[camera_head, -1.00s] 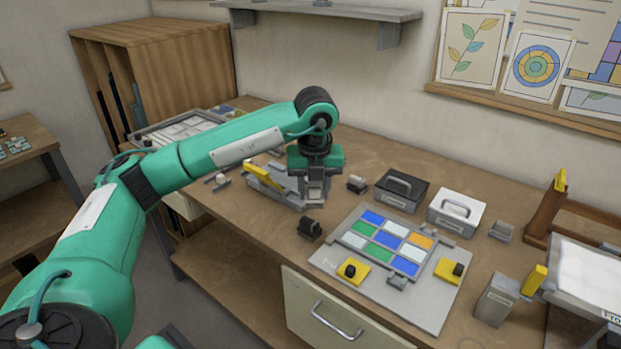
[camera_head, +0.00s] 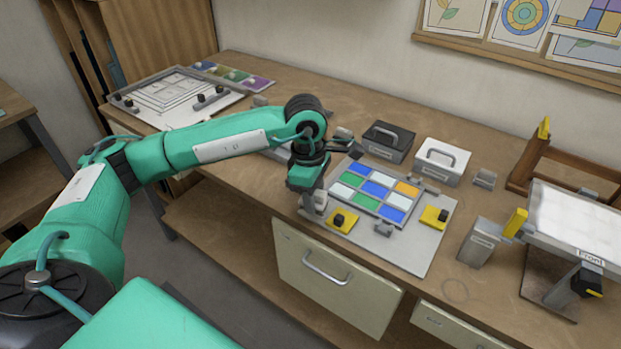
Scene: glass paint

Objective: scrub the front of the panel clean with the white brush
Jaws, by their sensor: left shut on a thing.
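A panel of blue, green, white and orange panes (camera_head: 369,181) lies flat in a grey fixture (camera_head: 412,255) on the bench. A white panel (camera_head: 580,220) sits tilted on a stand at the right, with a label reading "Front" on its lower edge. My left gripper (camera_head: 313,207) points down at the left edge of the fixture, beside the coloured panel. It is shut on a small grey thing, mostly hidden by the gripper; I cannot tell what it is. I cannot make out a white brush. My right gripper is not in view.
A black box (camera_head: 388,142) and a white box (camera_head: 438,161) with handles stand behind the fixture. A grey holder (camera_head: 479,243) stands between the fixture and the stand. Yellow pads with black knobs (camera_head: 341,220) lie on the fixture. A framed drawing (camera_head: 172,95) lies at the far left.

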